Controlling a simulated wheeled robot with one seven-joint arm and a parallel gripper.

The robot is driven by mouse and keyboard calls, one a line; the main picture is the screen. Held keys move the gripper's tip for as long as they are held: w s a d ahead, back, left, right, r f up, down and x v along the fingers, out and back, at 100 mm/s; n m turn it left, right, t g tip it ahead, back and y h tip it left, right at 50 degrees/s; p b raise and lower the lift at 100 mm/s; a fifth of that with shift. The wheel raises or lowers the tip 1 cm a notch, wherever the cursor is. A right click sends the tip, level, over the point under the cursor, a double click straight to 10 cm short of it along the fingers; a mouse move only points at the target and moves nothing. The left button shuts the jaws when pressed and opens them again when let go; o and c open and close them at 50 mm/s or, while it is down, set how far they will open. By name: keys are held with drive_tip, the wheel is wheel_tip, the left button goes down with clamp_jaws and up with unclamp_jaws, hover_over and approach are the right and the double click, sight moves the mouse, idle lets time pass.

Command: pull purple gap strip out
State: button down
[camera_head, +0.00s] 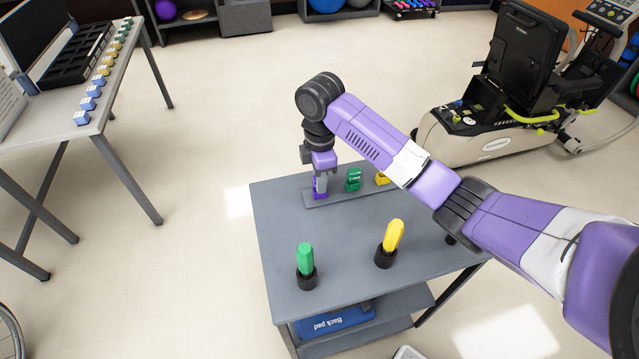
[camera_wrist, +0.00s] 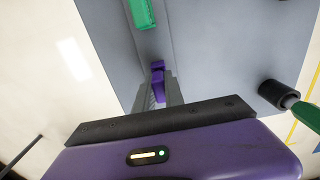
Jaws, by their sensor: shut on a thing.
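The purple gap strip (camera_head: 317,194) is at the left end of a low grey rail (camera_head: 342,194) on the small grey cart. In the wrist view the strip (camera_wrist: 158,70) is a small purple piece between the fingers. My gripper (camera_head: 320,186) points down over the rail and is shut on the strip. It also shows in the wrist view (camera_wrist: 159,90). The fingers hide part of the strip, and I cannot tell whether its lower end is still seated in the rail.
A green block (camera_head: 353,180) and a yellow block (camera_head: 382,178) stand to the right along the rail. Green (camera_head: 305,258) and yellow (camera_head: 393,237) handles stand in black cups nearer the front. A long table (camera_head: 95,128) is at left, the stepper (camera_head: 480,130) at right.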

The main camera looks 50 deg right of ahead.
drive_tip(key=shift+r+p, duration=0.85)
drive_tip(key=shift+r, duration=0.15)
idle(0.7)
drive_tip(key=shift+r+p, duration=1.25)
drive_tip(key=shift+r, duration=0.15)
drive_tip(key=shift+r+p, duration=1.4)
drive_tip(key=shift+r, duration=0.1)
